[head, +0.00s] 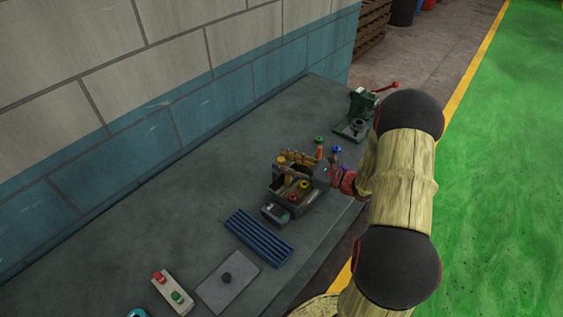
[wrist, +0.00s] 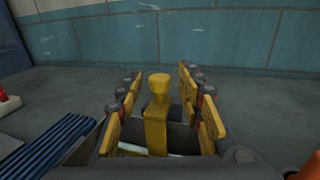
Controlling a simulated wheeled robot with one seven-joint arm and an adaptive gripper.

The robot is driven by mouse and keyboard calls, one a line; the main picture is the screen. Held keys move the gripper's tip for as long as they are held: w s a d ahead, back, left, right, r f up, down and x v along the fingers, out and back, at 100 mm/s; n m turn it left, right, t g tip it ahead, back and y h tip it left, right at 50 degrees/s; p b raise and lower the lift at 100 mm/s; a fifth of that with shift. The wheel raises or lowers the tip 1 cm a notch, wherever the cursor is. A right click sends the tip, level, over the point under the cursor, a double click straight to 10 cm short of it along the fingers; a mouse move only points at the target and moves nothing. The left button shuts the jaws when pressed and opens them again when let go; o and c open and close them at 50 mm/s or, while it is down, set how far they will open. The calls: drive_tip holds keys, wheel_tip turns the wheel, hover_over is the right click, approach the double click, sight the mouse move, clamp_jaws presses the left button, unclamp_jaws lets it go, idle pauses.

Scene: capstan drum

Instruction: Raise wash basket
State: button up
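In the head view, a grey box with compartments (head: 312,199) stands on the bench, with a yellow knob (head: 304,184) and a red knob (head: 292,198) in it. A yellow post with a round top (head: 281,161) stands at its far left side; I cannot tell if it belongs to the wash basket, whose body I cannot make out. My gripper (wrist: 160,108) is at the box, its yellow pads on both sides of the yellow post (wrist: 157,130). A gap shows between post and pads. The post's foot is hidden.
A blue ribbed mat (head: 258,236), a grey plate with a black knob (head: 216,294) and a red-green button box (head: 167,284) lie to the front left. Knobbed posts (head: 319,142) and a green machine with a red lever (head: 385,87) stand behind. The bench's left part is clear along the wall.

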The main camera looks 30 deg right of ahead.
drive_tip(key=shift+w+a, duration=0.3)
drive_tip(key=shift+w, duration=0.1)
clamp_jaws()
idle(0.4)
idle(0.4)
